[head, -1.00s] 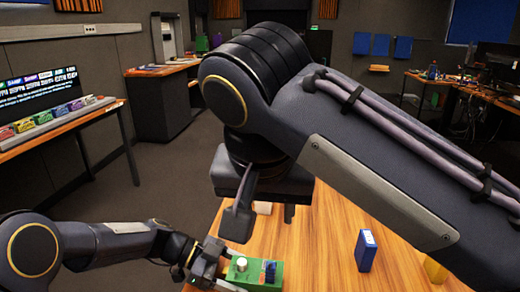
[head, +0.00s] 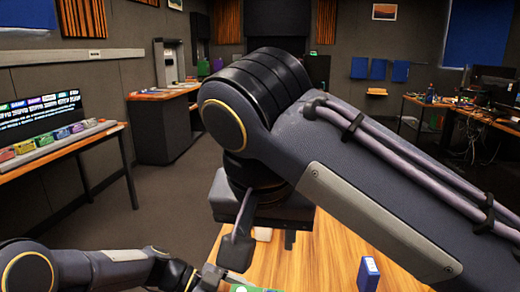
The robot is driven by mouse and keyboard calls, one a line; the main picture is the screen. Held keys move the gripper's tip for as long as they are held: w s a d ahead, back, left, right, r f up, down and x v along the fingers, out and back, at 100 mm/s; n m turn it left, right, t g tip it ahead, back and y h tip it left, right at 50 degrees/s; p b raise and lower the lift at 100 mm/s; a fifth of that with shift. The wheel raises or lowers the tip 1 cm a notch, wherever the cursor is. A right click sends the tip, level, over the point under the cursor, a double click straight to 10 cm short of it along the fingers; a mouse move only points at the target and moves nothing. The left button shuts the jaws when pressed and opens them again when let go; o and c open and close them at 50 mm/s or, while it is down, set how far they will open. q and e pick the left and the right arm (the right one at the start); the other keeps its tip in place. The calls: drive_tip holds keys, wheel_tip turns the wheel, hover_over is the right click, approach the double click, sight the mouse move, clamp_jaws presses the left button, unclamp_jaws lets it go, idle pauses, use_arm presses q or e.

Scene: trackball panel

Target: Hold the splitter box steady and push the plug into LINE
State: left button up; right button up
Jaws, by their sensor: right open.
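A sliver of the green box (head: 243,289), which I take for the splitter box, shows at the bottom edge of the head view. Most of it is cut off. My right gripper (head: 262,243) points down over the wooden table, open and empty, farther back than the green box. My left arm comes in low from the left, and part of my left gripper (head: 208,278) shows beside the box. Its fingertips are out of view, so I cannot tell its grip. The plug and the LINE socket are not visible.
A blue box (head: 368,273) stands upright on the wooden table (head: 318,245) to the right. A small pale object (head: 263,234) lies behind my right gripper. My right arm hides much of the table's right side. A side bench (head: 95,118) with coloured boxes stands at left.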

use_arm(q)
drive_tip(key=v, duration=1.2)
drive_tip(key=shift+o, duration=1.2)
drive_tip(key=shift+p+v, duration=0.5)
drive_tip(key=shift+v, duration=2.5)
drive_tip(key=shift+r, duration=0.1)
